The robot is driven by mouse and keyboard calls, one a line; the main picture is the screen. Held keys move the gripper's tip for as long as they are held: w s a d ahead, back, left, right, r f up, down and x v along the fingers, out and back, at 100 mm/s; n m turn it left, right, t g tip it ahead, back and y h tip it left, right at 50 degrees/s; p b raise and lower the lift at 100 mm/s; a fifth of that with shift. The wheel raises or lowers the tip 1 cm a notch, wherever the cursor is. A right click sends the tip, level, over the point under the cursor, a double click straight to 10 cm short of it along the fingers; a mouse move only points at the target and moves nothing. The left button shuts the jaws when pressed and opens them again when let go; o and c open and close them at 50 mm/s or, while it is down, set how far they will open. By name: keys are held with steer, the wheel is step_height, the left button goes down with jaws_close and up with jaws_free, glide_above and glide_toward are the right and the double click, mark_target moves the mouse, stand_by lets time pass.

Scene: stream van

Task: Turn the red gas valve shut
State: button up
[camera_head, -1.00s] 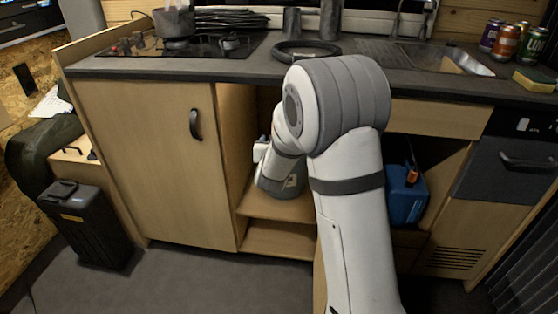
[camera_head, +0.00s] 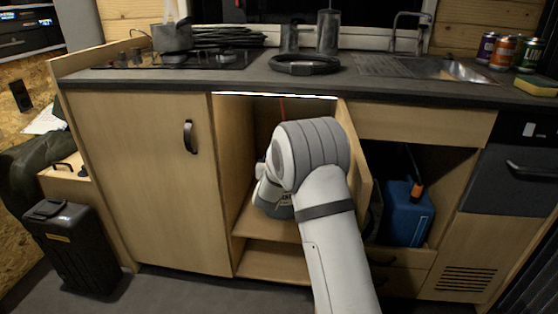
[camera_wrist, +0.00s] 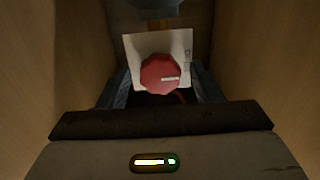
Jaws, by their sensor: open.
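The red gas valve (camera_wrist: 161,74) shows in the wrist view as a round, faceted red knob with a pale mark on its face. It sits in front of a white plate (camera_wrist: 145,45) inside the cupboard. My gripper (camera_wrist: 157,92) reaches toward it from below, with a dark finger on each side of the knob's lower part. The fingers are apart; whether they touch the knob I cannot tell. In the head view my arm reaches into the open cupboard (camera_head: 262,262) and hides the valve and my gripper.
Wooden cupboard walls (camera_wrist: 40,60) stand close on both sides. The open cupboard door (camera_head: 357,150) is just right of my arm. A blue container (camera_head: 405,215) stands in the compartment further right. The worktop (camera_head: 215,82) overhangs the cupboard. A black case (camera_head: 75,245) stands on the floor at left.

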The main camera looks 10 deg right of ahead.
steer(key=shift+c, duration=0.2)
steer(key=c, duration=1)
steer(key=shift+o, duration=0.2)
steer(key=shift+m+b, duration=0.3)
steer(key=m+b, duration=0.4)
steer(key=m, duration=1.3)
steer(key=shift+d, duration=0.15)
steer(key=shift+f+m, duration=0.1)
steer(key=shift+m, duration=0.2)
